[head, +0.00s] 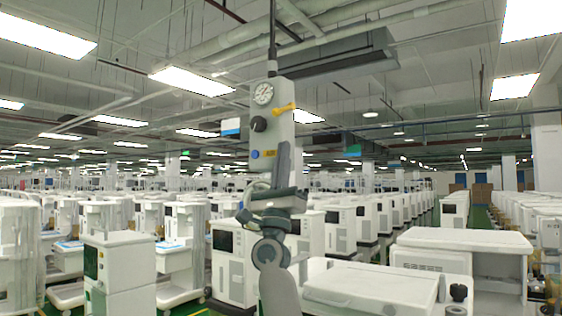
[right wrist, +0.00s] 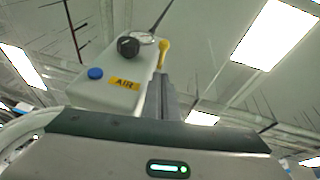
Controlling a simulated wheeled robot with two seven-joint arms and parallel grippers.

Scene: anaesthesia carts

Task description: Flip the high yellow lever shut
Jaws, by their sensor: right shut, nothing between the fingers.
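The yellow lever (head: 283,108) sticks out to the right from the upper part of a pale hanging box (head: 268,125). In the right wrist view the lever (right wrist: 163,55) shows just beyond my fingertips. My right gripper (head: 284,147) points up in front of the box's lower right part, its tips below the lever in the picture. Its fingers (right wrist: 162,80) are shut with nothing between them. I see a small gap between tips and lever in the head view; contact cannot be told in the wrist view. My left gripper is not in view.
The box carries a round gauge (head: 263,93), a black knob (head: 258,124), a blue button (head: 255,154) and a yellow AIR label (right wrist: 125,84). A grey ceiling unit (head: 335,68) hangs behind. White carts (head: 120,270) fill the floor around.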

